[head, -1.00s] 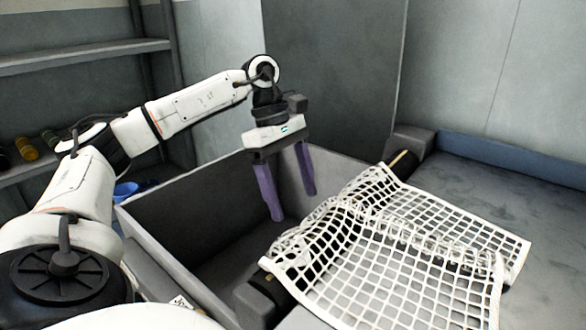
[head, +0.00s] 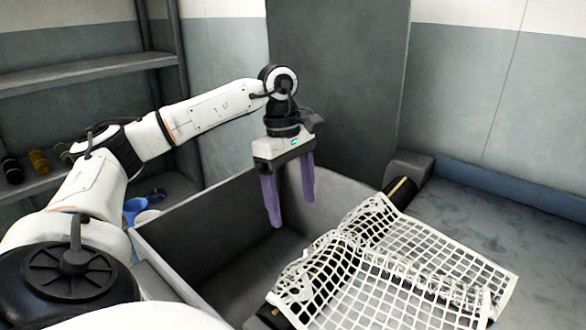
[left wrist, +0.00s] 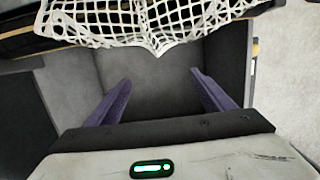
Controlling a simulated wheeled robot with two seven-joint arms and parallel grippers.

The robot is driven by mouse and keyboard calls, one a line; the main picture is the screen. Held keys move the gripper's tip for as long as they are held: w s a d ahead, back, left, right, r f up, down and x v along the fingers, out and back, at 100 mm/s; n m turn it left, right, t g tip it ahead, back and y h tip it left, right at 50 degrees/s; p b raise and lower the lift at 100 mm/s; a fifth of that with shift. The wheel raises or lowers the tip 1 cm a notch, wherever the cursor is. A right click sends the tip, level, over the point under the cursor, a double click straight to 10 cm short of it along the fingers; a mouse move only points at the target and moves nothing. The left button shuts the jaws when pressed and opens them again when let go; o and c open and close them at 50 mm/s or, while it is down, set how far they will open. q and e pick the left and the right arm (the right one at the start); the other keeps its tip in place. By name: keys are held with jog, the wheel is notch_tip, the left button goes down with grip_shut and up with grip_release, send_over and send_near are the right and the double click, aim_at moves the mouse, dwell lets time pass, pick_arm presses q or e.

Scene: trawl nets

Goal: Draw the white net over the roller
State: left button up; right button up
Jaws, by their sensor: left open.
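The white net (head: 385,272) lies draped over the dark roller (head: 402,190), which shows at its far end with a brass-coloured band. The net spreads to the right over the grey table, and its left edge hangs at the rim of the grey bin. In the left wrist view the net (left wrist: 160,22) sags at the top, ahead of the fingers. My left gripper (head: 290,210) points down over the bin, left of the net and apart from it. Its purple fingers (left wrist: 160,95) are open and empty. My right gripper is not in view.
The grey bin (head: 180,225) under my left gripper looks empty. A grey table (head: 500,235) with a blue back edge (head: 510,187) lies to the right. A tall grey panel (head: 338,90) stands behind. Shelves (head: 85,72) and a blue container (head: 135,207) are at the left.

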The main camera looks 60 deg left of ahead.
pick_arm(q)
notch_tip(320, 180, up, 10)
jog(key=a+p, duration=0.1)
jog(key=p, duration=0.2)
jog(key=shift+s+a, duration=0.2)
jog(key=shift+f, duration=0.1)
